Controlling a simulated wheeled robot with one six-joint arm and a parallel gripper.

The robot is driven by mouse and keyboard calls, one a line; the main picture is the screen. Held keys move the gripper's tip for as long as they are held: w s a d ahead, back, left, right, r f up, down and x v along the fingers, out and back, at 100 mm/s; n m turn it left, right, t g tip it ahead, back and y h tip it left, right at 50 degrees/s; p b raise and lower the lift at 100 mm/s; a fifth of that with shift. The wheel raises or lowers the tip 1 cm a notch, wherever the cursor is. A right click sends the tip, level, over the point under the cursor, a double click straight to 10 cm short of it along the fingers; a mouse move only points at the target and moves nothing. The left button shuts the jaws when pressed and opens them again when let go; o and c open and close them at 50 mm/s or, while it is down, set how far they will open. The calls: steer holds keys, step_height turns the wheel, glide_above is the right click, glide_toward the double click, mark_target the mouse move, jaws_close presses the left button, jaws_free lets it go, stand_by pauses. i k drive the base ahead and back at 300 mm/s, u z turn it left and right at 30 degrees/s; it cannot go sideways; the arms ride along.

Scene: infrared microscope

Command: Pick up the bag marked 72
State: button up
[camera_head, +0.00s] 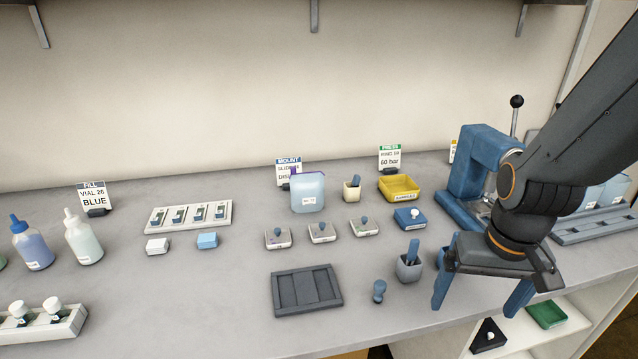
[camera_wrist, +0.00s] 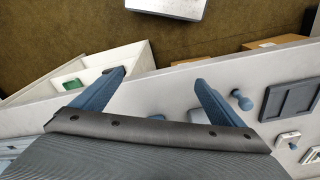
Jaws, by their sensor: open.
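Pale blue bags (camera_head: 614,189) stand in a grey rack at the right end of the bench, partly hidden behind my arm. Their markings are too small or hidden to read, so I cannot tell which is marked 72. A larger pale blue pouch (camera_head: 308,194) with a small unreadable white label stands near the back middle. My gripper (camera_head: 482,298) is open, its blue fingers pointing down over the front edge of the bench, left of the rack. In the wrist view my gripper (camera_wrist: 159,79) has nothing between its fingers.
A blue press (camera_head: 464,175) with a lever stands behind my gripper. A grey mortar (camera_head: 408,268), a blue tamper (camera_head: 379,290) and a dark tray (camera_head: 306,291) lie left of it. Open shelves with a green tray (camera_head: 547,314) are below the bench.

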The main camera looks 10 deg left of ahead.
mark_target(307, 189)
steer(key=z, duration=0.1)
steer(key=k, duration=0.45)
steer(key=u, duration=1)
steer(key=i, duration=0.9)
steer(key=z, duration=0.15)
